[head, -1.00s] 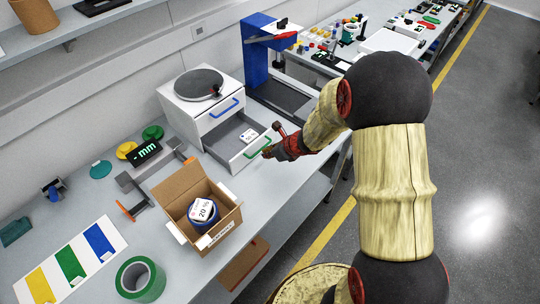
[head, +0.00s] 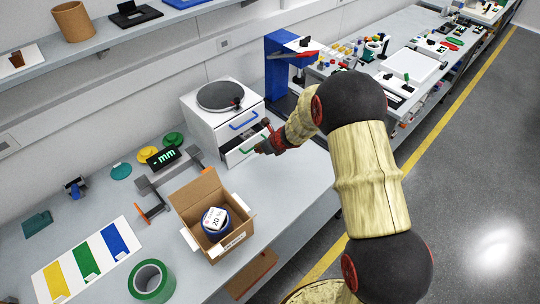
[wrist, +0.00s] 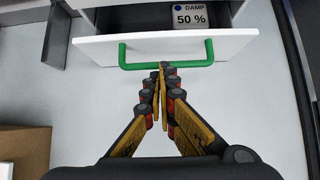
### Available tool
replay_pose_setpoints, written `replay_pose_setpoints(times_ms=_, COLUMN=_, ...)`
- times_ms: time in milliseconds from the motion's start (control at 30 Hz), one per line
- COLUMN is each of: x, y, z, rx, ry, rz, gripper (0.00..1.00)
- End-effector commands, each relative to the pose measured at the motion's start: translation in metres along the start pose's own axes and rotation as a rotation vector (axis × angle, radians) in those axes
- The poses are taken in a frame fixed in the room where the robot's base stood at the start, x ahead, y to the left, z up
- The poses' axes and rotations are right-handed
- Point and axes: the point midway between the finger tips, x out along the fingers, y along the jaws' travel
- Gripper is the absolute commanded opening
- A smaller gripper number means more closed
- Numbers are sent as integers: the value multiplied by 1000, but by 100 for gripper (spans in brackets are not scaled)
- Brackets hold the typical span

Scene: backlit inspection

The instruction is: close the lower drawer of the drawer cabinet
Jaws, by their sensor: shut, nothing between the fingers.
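The white drawer cabinet (head: 205,122) stands on the bench against the wall. Its upper drawer (head: 238,121) has a blue handle and looks shut. Its lower drawer (head: 234,158) has a green handle (head: 252,146) and is still partly open. In the wrist view the lower drawer's white front (wrist: 244,40) spans the top, with the green handle (wrist: 190,63) across it. My gripper (wrist: 162,74) is shut and empty, its fingertips at the middle of the green handle, seemingly touching it. In the head view my gripper (head: 262,148) is in front of the drawer. A box marked DAMP 50 % (wrist: 190,15) lies inside the drawer.
An open cardboard box (head: 190,192) with a blue and white container stands in front of the cabinet. A grey bracket-like tool (head: 160,181) lies left of the cabinet. A blue stand (head: 278,72) is behind it on the right.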

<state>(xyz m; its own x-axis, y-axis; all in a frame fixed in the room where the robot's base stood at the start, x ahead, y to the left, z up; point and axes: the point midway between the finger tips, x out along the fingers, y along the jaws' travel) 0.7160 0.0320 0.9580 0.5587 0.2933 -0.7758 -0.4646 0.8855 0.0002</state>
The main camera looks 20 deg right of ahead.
Motion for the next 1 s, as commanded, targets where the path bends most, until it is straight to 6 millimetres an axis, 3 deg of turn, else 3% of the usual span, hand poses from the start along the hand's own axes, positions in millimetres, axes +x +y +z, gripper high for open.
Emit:
replay_pose_setpoints(times_ms=300, x=25, y=1, z=32, rx=-1, ry=1, rz=1, gripper=0)
replay_pose_setpoints(times_ms=1000, x=26, y=-3, z=34, rx=0, ry=1, rz=0, gripper=0)
